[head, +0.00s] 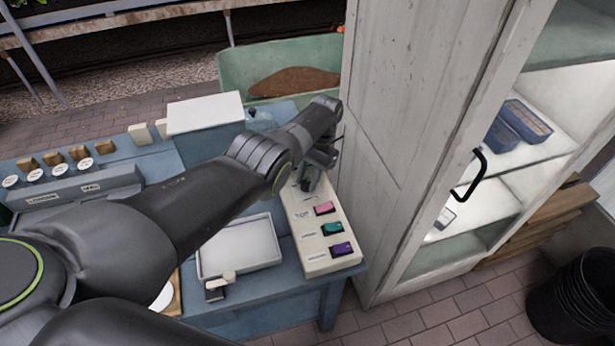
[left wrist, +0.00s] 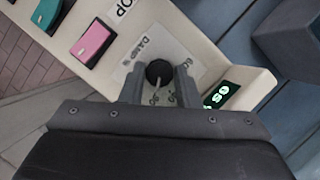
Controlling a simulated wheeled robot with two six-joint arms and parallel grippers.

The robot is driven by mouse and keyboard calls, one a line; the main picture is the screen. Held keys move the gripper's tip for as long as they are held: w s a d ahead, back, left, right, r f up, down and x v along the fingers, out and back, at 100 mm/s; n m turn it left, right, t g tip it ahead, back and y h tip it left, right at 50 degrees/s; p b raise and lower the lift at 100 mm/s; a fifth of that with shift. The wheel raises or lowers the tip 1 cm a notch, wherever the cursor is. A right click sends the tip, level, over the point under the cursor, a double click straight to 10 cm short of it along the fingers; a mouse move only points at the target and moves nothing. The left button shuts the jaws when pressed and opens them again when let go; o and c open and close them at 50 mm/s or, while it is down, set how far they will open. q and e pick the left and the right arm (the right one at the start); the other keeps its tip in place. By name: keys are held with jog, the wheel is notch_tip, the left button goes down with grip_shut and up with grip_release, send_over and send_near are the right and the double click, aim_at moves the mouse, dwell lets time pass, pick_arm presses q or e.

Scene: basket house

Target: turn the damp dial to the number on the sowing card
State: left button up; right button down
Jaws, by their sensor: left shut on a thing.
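The damp dial (left wrist: 160,74) is a dark round knob with a pale pointer line on a white plate marked DAMP. It sits on a cream control panel (head: 318,262). My left gripper (head: 307,182) is over the far part of the panel and mostly hides the dial in the head view. In the left wrist view its fingers (left wrist: 160,88) are shut on the dial, one on each side. A small black display (left wrist: 221,95) beside the dial shows green digits, too tilted and small to read surely. I cannot make out a sowing card. My right gripper is not in view.
Pink (head: 324,208), teal (head: 332,229) and purple (head: 342,249) switches line the panel's near part. A white tray (head: 240,268) lies left of it on the blue bench. A tall white cabinet (head: 400,130) with an open, shelved side stands close on the right.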

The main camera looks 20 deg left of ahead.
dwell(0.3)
pick_arm(q)
jog(key=o, duration=1)
jog(key=shift+c, duration=0.2)
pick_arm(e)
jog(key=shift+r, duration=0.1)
